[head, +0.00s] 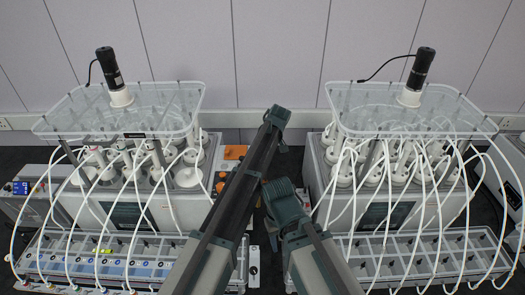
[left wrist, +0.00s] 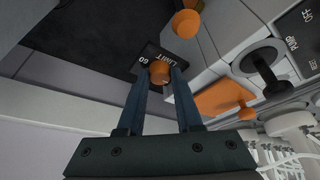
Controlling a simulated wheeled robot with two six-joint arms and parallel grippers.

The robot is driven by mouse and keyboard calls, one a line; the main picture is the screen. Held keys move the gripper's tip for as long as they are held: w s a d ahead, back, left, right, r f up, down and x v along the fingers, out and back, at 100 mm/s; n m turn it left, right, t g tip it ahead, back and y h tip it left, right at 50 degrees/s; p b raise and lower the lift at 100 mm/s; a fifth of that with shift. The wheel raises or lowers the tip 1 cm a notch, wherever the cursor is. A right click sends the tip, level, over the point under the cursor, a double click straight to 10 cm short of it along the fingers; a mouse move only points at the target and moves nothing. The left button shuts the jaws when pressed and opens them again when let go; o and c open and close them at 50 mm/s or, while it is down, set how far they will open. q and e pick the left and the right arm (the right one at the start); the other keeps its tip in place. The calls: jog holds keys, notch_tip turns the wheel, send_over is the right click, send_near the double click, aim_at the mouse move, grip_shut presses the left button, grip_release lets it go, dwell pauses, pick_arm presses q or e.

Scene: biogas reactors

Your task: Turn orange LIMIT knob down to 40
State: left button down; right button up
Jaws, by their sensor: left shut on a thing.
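In the left wrist view the orange LIMIT knob (left wrist: 160,73) sits in front of a small black plate (left wrist: 178,55) lettered LIMIT, with digits that look like 60. My left gripper (left wrist: 161,76) is shut on this knob, one dark finger on each side of it. The plate shows tilted in this view. In the head view my left arm crosses the middle and hides its own gripper and the knob. My right arm shows at the lower centre, but its gripper is not visible.
In the left wrist view another orange knob (left wrist: 186,23), an orange flat part (left wrist: 224,98) and a black PUMP knob (left wrist: 264,66) are close by. In the head view reactor units with clear lids (head: 130,108) (head: 405,108) and white tubes stand on both sides.

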pick_arm(q)
jog(key=c, duration=0.6)
grip_release()
jog(key=shift+r, duration=0.1)
pick_arm(e)
jog(key=shift+r, duration=0.1)
